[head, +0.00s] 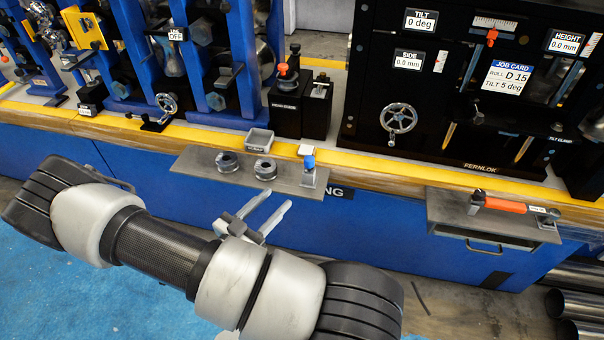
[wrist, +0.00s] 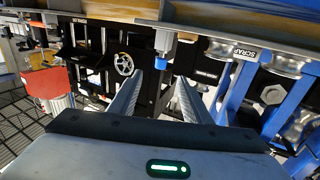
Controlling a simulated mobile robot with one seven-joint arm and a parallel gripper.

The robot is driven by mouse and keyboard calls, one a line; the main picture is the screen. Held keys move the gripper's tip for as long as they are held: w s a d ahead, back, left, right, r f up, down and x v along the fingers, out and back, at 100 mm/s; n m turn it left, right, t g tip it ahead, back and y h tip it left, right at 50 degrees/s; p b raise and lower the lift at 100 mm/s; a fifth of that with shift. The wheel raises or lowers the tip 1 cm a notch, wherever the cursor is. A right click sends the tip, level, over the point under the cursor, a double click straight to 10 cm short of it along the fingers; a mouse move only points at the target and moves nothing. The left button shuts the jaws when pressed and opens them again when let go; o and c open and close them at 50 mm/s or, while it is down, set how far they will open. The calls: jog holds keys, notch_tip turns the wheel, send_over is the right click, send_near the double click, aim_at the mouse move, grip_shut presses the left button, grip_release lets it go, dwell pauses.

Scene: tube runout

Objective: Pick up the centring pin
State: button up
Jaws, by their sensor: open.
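What looks like the centring pin, an upright piece with a blue top (head: 309,163) and a metal lower part, stands near the right end of a small grey shelf (head: 196,162) on the bench front. In the wrist view, which looks upside down, the blue top (wrist: 161,63) shows just beyond and between the fingertips. My gripper (head: 276,199) is open and empty, in front of the shelf and left of the pin in the head view. Its two fingers also show in the wrist view (wrist: 158,80). No contact with the pin is visible.
Two grey rings (head: 227,161) (head: 265,169) sit on the same shelf, left of the pin. A small grey tray (head: 259,139) is behind them on the bench. An orange-handled tool (head: 504,205) lies on another shelf at right. The black machine with a handwheel (head: 398,118) stands behind.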

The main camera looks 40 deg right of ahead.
send_near(306, 166)
jog(key=x, duration=0.5)
jog(key=shift+s+d+f, duration=0.2)
jog(key=shift+d+f, duration=0.05)
jog(key=shift+d, duration=0.05)
jog(key=shift+w+b+x, duration=0.1)
jog(key=shift+b+x, duration=0.15)
jog(key=shift+x, duration=1.3)
jog(key=shift+w+b+x, duration=0.15)
jog(key=shift+b+x, duration=0.05)
jog(key=shift+x, duration=1.3)
jog(key=shift+a+r, duration=0.1)
jog(key=shift+r, duration=0.1)
grip_shut()
notch_tip(306, 166, up, 10)
jog(key=shift+p, duration=1)
jog(key=c, duration=0.8)
grip_release()
grip_shut()
